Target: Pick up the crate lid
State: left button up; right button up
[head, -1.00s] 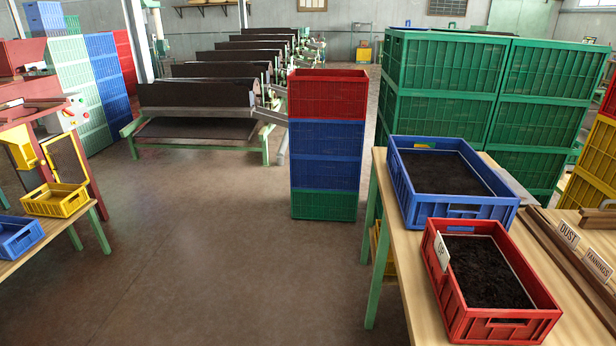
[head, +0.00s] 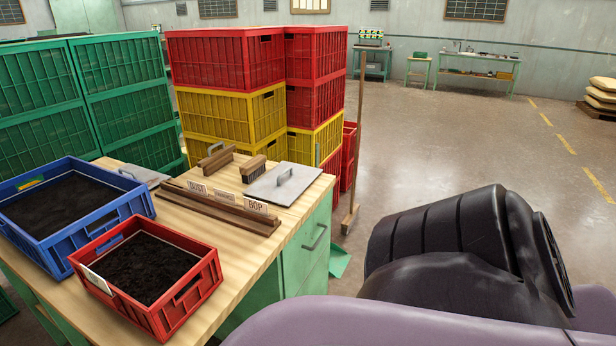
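A flat grey lid-like plate with a raised handle (head: 283,184) lies on the wooden worktable at its right end, beside the label strips. A second grey plate with a handle (head: 139,174) lies behind the blue crate, partly hidden by it. I cannot tell which one is the crate lid. The blue crate (head: 108,229) and the red crate (head: 205,283) stand open on the table, filled with dark tea. Part of my own arm fills the lower right, away from both plates. Neither gripper shows.
The wooden worktable (head: 240,262) also holds brushes (head: 252,168) and wooden strips with labels (head: 222,207). Green crates (head: 120,85) and stacked red and yellow crates (head: 232,118) stand behind it. A broom (head: 355,150) stands right of the table. Open floor lies further right.

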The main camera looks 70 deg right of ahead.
aim_at(285, 183)
jog(key=z, duration=2.1)
